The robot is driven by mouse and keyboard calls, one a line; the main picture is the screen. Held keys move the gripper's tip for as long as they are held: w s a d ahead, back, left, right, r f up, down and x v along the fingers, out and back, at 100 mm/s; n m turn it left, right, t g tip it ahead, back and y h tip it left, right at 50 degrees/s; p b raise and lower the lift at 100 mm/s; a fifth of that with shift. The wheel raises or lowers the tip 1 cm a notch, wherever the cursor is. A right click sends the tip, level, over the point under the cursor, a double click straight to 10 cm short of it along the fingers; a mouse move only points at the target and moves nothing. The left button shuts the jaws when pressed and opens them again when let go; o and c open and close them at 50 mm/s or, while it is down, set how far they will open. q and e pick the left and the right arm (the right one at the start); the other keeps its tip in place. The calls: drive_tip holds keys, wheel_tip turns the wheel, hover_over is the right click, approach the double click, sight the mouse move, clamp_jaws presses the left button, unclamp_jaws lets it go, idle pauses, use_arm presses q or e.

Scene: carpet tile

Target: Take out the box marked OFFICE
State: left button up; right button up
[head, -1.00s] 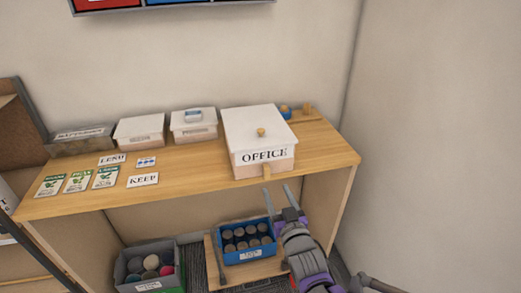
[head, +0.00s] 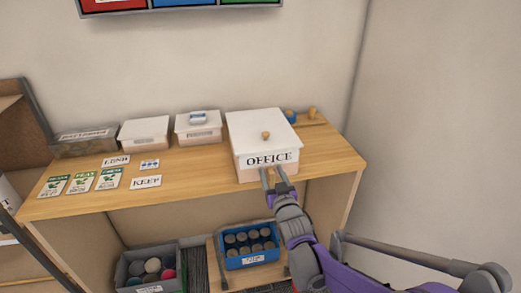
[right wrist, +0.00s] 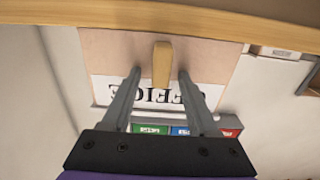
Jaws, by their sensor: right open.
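My right gripper (head: 273,175) is at the box's front, open. In the right wrist view the box front (right wrist: 110,50) appears upside down, and the tab (right wrist: 162,64) sits between the two open fingers (right wrist: 155,85). I cannot tell whether they touch it. My left gripper is not in view.
The shelf top (head: 200,187) also holds two smaller white boxes (head: 145,132), a clear bin (head: 85,141), and several cards (head: 110,178). A wooden piece with knobs (head: 312,117) lies behind the box. Below are a grey bin (head: 150,270) and a blue crate (head: 250,258).

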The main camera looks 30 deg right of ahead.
clamp_jaws()
idle(0.3)
drive_tip(key=shift+r, duration=0.15)
